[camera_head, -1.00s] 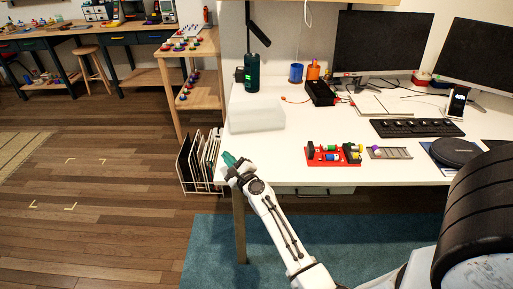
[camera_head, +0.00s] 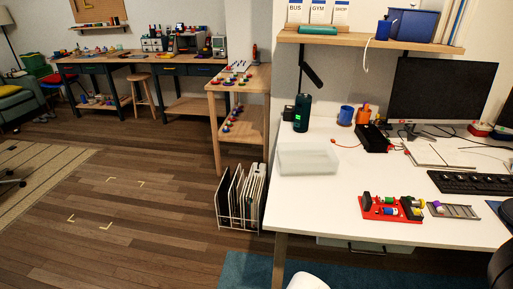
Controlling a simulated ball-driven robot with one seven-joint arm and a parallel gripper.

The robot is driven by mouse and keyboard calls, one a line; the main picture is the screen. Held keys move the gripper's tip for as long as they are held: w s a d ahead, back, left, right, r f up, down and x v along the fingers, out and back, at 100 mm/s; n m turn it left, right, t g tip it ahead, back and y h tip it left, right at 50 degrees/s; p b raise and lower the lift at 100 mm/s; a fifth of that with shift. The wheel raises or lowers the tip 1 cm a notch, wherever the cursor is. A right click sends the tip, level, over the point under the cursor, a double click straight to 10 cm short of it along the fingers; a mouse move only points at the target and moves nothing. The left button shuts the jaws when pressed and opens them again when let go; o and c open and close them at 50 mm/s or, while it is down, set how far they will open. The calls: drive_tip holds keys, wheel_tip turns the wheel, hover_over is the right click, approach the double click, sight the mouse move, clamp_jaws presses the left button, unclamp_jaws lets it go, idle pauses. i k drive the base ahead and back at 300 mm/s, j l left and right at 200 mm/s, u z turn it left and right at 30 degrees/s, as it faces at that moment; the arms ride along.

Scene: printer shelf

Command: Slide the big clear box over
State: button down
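The big clear box (camera_head: 308,160) is a pale, translucent, shallow rectangular box. It rests on the left part of the white desk (camera_head: 320,200), just in front of a dark green bottle (camera_head: 302,113). My gripper is not in the view now. Only a white rounded part of my own arm shows at the bottom edge, below the desk's front. Nothing of mine touches the box in this view.
A red tray with colored pieces (camera_head: 392,209) lies to the right of the box. A blue cup (camera_head: 346,115), an orange holder (camera_head: 363,114) and a black box (camera_head: 372,138) stand behind. A file rack (camera_head: 241,200) stands on the floor left of the desk. The desk's front left is clear.

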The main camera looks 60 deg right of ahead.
sight(294, 159)
drive_tip(key=i, duration=1.9)
drive_tip(key=i+z, duration=0.35)
drive_tip(key=i+j+z, duration=0.1)
drive_tip(key=i+z, duration=0.15)
drive_tip(key=z, duration=0.15)
drive_tip(key=i+j+z, duration=0.2)
drive_tip(key=z, duration=0.15)
drive_tip(key=i, duration=0.05)
